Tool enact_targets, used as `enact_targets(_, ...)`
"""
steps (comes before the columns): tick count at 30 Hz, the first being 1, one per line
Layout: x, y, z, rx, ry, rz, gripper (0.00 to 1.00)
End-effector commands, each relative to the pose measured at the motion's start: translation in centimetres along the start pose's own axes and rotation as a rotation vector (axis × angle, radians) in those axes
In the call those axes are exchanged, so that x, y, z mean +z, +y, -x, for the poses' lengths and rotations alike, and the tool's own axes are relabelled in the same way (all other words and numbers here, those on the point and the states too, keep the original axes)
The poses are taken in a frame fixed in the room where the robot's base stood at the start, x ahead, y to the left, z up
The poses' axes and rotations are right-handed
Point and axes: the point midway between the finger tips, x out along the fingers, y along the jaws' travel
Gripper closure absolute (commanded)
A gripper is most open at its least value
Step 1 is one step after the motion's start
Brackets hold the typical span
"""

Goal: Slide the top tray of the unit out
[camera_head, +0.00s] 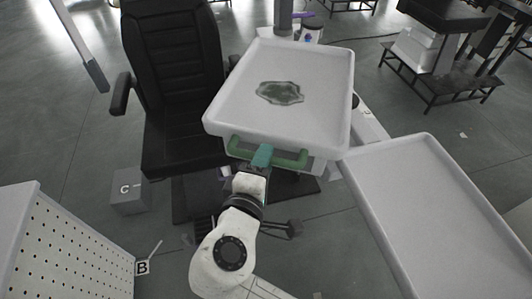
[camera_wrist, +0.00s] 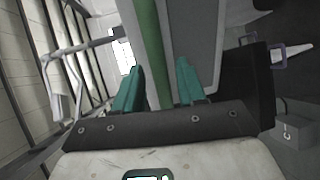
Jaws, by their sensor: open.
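The top tray (camera_head: 322,75) of the unit is white with a raised rim, in the upper middle of the head view. A green handle (camera_head: 292,157) runs along its near edge. A dark, glassy greenish item (camera_head: 280,92) lies on the tray. My gripper (camera_head: 262,153) has teal fingers and is at the middle of the handle. In the wrist view the fingers of my gripper (camera_wrist: 160,64) are apart, with the green handle bar (camera_wrist: 152,40) passing between their tips. Contact with the bar cannot be told. The lower part of the unit is mostly hidden under the tray.
Another white tray (camera_head: 450,205) stands close at the right. A black reclining chair (camera_head: 172,75) is at the left of the unit. A grey box marked C (camera_head: 130,192) and a perforated white block (camera_head: 65,250) are at lower left. Some floor between them is clear.

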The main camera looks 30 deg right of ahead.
Motion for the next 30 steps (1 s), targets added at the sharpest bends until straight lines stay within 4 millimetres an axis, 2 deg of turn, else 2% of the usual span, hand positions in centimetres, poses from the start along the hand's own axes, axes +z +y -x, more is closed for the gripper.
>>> enact_targets(6, 0.0, 0.0, -1.7, -0.001, -0.001, 0.0, 0.6)
enact_targets(15, 0.0, 0.0, -1.9, -0.001, 0.0, -0.001, 0.6)
enact_targets(27, 0.0, 0.0, -1.8, -0.001, 0.0, -0.001, 0.98)
enact_targets(30, 0.0, -0.1, -1.8, -0.002, 0.0, -0.001, 1.0)
